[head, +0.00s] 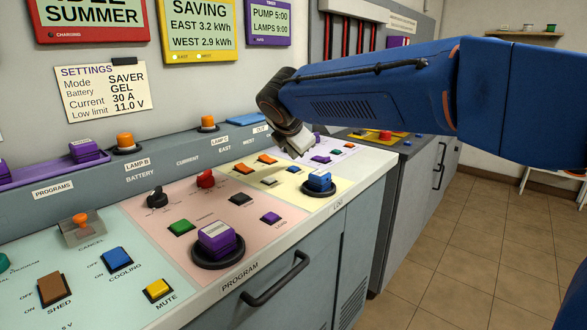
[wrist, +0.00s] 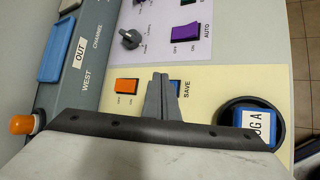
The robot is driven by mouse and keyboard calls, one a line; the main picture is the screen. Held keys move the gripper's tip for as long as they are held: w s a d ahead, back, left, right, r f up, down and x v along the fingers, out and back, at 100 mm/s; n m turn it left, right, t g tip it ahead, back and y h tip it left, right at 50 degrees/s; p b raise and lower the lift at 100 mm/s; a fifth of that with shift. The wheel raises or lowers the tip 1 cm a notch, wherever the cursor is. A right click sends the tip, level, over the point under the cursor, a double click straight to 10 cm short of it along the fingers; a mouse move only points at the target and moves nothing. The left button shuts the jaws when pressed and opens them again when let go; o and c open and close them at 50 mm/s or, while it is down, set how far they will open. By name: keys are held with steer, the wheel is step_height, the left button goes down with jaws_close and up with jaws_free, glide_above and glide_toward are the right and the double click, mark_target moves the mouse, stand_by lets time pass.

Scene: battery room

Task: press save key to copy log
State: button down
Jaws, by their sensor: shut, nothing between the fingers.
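The save key (wrist: 175,86) is a small blue key beside the word SAVE on the cream panel section. In the wrist view my gripper (wrist: 160,78) hides most of it. My gripper is shut and empty, with its fingertips over or just beside the key's left part; I cannot tell whether they touch it.
An orange switch (wrist: 126,86) lies left of my fingers, and a purple AUTO switch (wrist: 185,33) and black knob (wrist: 130,38) lie beyond. A purple block (head: 216,238) stands in a ring on the pink section. An orange button (head: 208,122) stands on the back ledge.

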mark_target(293, 169)
steer(key=shift+r, duration=2.1)
steer(key=s+d+m, duration=0.1)
steer(key=d, duration=0.2)
steer(key=s+d+f+m, duration=0.1)
steer(key=s+d+m, duration=0.1)
steer(key=d, duration=0.2)
steer(key=s+d+f+m+g, duration=0.1)
steer(key=s+d+m, duration=0.1)
steer(key=d, duration=0.2)
steer(key=shift+s+d+f, duration=0.15)
steer(key=shift+s+f, duration=0.05)
steer(key=shift+f, duration=0.05)
steer(key=s+d+f+m+g, duration=0.1)
steer(key=s+d+f+m, duration=0.55)
steer(key=s+d, duration=0.35)
steer(key=s+d+f+m+g, duration=0.2)
steer(key=s+d+f+m, duration=0.45)
steer(key=s+d, duration=0.35)
steer(key=s+d+f+m, duration=0.1)
steer(key=s+f+m, duration=0.7)
steer(key=s, duration=0.5)
steer(key=shift+d+f+m, duration=0.15)
steer(key=shift+f+m, duration=0.15)
steer(key=shift+f, duration=0.25)
